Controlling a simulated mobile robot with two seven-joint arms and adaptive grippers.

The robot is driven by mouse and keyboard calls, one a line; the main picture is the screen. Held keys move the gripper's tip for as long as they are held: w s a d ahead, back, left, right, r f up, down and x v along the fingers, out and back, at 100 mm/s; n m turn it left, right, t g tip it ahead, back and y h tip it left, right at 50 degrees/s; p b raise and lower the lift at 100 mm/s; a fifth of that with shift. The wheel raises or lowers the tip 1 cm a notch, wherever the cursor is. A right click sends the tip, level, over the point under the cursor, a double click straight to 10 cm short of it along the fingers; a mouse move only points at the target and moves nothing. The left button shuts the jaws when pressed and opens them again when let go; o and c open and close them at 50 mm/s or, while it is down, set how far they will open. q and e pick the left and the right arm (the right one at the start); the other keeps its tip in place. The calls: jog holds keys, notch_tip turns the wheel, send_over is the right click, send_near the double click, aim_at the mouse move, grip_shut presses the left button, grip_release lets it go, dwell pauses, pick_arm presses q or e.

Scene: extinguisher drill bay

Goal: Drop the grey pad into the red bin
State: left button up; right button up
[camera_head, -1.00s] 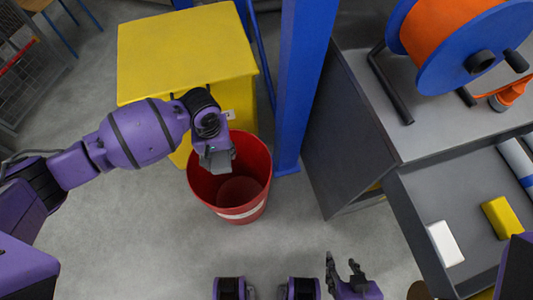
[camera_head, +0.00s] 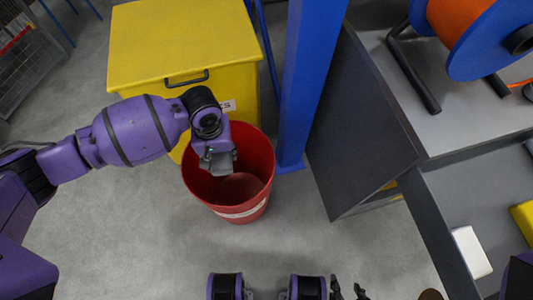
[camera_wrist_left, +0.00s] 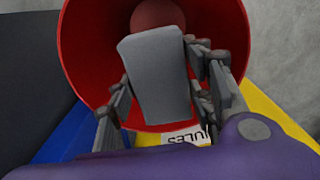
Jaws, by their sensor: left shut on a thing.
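The red bin (camera_head: 257,178) stands on the floor near the middle of the head view, with its mouth facing up. My left gripper (camera_head: 218,161) is over the bin's mouth, shut on the grey pad (camera_wrist_left: 157,78). In the left wrist view the pad sits between the two fingers, with the red bin (camera_wrist_left: 228,35) around and behind it. In the head view the pad is small and mostly merges with the gripper.
A yellow box (camera_head: 180,45) with a black handle stands just behind the bin. A blue post (camera_head: 305,85) rises right beside it. At the right are a grey cabinet (camera_head: 470,110), a drawer with a white block (camera_head: 471,251), and an orange-and-blue reel (camera_head: 465,35).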

pick_arm(q)
jog(key=o, duration=1.2)
jog(key=shift+r, duration=0.1)
notch_tip(320, 180, up, 12)
jog(key=shift+f, duration=0.1)
